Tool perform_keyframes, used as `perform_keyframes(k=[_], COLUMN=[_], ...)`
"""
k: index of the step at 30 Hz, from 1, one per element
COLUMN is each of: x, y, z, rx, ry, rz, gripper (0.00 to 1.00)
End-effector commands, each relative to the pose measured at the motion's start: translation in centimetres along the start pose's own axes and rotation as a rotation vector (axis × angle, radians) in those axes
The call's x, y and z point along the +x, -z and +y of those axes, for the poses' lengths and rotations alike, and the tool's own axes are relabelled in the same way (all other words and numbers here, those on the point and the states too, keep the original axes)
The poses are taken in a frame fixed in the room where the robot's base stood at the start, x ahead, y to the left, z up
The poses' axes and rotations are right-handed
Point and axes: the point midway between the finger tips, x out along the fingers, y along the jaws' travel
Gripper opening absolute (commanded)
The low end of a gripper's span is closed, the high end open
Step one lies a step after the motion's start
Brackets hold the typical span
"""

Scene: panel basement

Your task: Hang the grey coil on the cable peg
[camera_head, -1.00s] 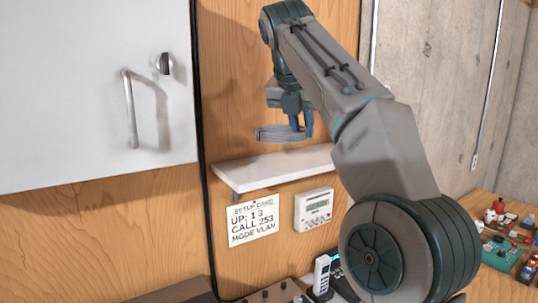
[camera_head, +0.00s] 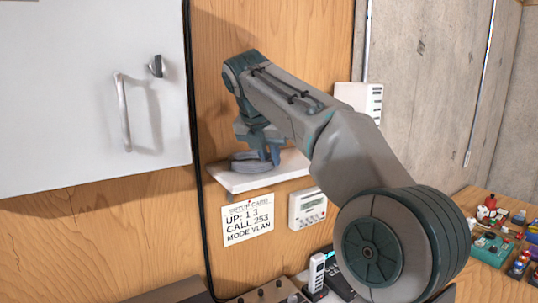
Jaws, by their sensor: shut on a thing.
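The grey coil (camera_head: 250,164) is in my gripper (camera_head: 268,160), just over the white shelf (camera_head: 236,182) on the wood panel. The gripper points down and is shut on the coil's right part. I cannot tell whether the coil touches the shelf. My arm hides part of the wall behind and to the right of the shelf. I cannot make out a cable peg in this view.
A white cabinet door (camera_head: 70,100) with a handle fills the left. A setup card (camera_head: 247,220) and a thermostat-like box (camera_head: 307,208) are below the shelf. A white box (camera_head: 362,99) is on the wall behind my arm. A cluttered bench (camera_head: 500,240) stands at right.

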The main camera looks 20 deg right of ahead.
Motion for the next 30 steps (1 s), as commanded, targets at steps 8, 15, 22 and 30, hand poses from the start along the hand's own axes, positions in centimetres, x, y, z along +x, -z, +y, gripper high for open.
perform_keyframes(k=[8, 15, 22, 30], x=[0.01, 0.28, 0.28, 0.33], y=[-0.01, 0.15, 0.14, 0.11], z=[-0.02, -0.01, -0.02, -0.09], rx=[0.001, 0.0, 0.0, 0.001], ry=[0.0, 0.0, 0.0, 0.001], rz=[-0.001, 0.0, 0.0, 0.0], gripper=[0.0, 0.38, 0.38, 0.38])
